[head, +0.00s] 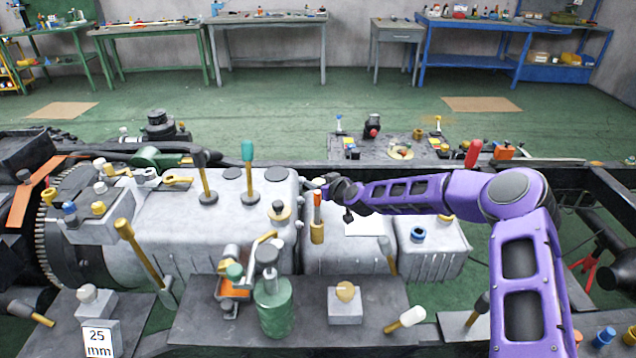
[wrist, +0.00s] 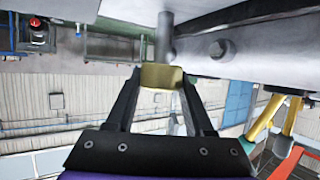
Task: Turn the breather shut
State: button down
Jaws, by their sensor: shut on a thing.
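My gripper (head: 320,187) reaches in from the right on the purple arm, at the right end of the large grey gearbox housing (head: 225,235). In the wrist view the fingers (wrist: 161,82) are shut on a small brass piece, which I take to be the breather (wrist: 162,77). It sits on a grey stem (wrist: 165,40) joined to a grey surface. In the head view the held piece is too small and covered to make out. I cannot tell from these frames how far the breather is turned.
An orange-topped brass post (head: 317,225) stands just below my gripper. Upright levers with a green knob (head: 248,152) and a black knob (head: 200,160) rise from the housing to the left. A green bottle (head: 274,305) stands in front.

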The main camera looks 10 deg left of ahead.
jog(key=shift+m+t+h, duration=0.5)
jog(key=shift+m, duration=0.1)
jog(key=shift+c, duration=1.4)
grip_release()
jog(key=v, duration=1.7)
jog(key=shift+s, duration=0.2)
jog(key=shift+r, duration=0.15)
